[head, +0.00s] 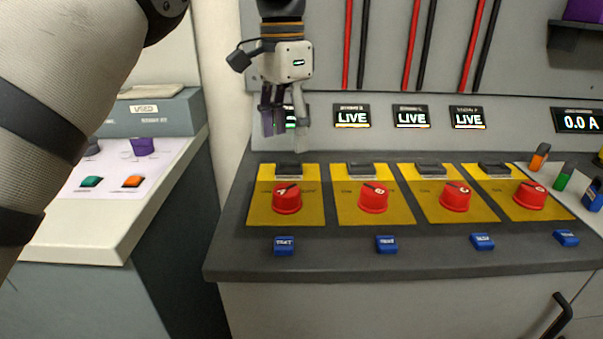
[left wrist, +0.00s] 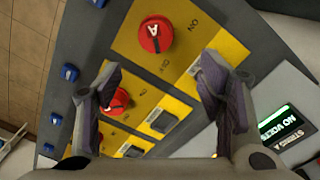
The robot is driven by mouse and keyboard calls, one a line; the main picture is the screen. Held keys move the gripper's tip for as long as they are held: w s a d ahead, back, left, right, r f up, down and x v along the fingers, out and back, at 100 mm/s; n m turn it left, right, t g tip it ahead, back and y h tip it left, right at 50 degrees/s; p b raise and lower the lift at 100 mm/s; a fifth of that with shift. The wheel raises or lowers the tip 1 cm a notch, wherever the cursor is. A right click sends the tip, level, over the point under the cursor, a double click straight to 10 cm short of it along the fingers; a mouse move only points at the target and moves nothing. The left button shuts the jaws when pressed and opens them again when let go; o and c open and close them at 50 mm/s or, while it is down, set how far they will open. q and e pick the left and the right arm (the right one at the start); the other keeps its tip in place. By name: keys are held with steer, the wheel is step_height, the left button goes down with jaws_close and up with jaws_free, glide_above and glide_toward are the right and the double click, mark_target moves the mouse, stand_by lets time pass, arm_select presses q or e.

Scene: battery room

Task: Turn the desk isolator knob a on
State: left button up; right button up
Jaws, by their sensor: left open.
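Knob a (head: 287,199) is the red round knob at the left end of the desk's row, on a yellow plate (head: 313,212). In the left wrist view, the red knob marked A (left wrist: 155,33) shows near the top, with ON and OFF printed beside it. My left gripper (head: 284,128) is open and empty, pointing down above and behind this knob, apart from it. In the left wrist view its fingers (left wrist: 160,78) are spread wide, and knob a lies above the gap between them. The knob's exact setting is hard to read. My right gripper is not in view.
Similar red knobs (head: 373,197) continue to the right, with blue buttons (head: 386,244) in front. Three displays (head: 411,117) read LIVE; the left wrist view shows a green NO VOLTS display (left wrist: 280,123) labelled STRING A. A separate console (head: 165,170) stands at left.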

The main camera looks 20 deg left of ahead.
mark_target(286, 189)
arm_select(q)
steer(key=s+f, duration=0.1)
steer(key=f, duration=0.2)
steer(key=shift+s+f, duration=0.1)
steer(key=shift+s, duration=0.3)
steer(key=f, duration=0.8)
steer(key=shift+w+d+p, duration=0.15)
steer(key=shift+w+p, duration=0.05)
steer(key=shift+p, duration=0.15)
steer(key=c, duration=1.1)
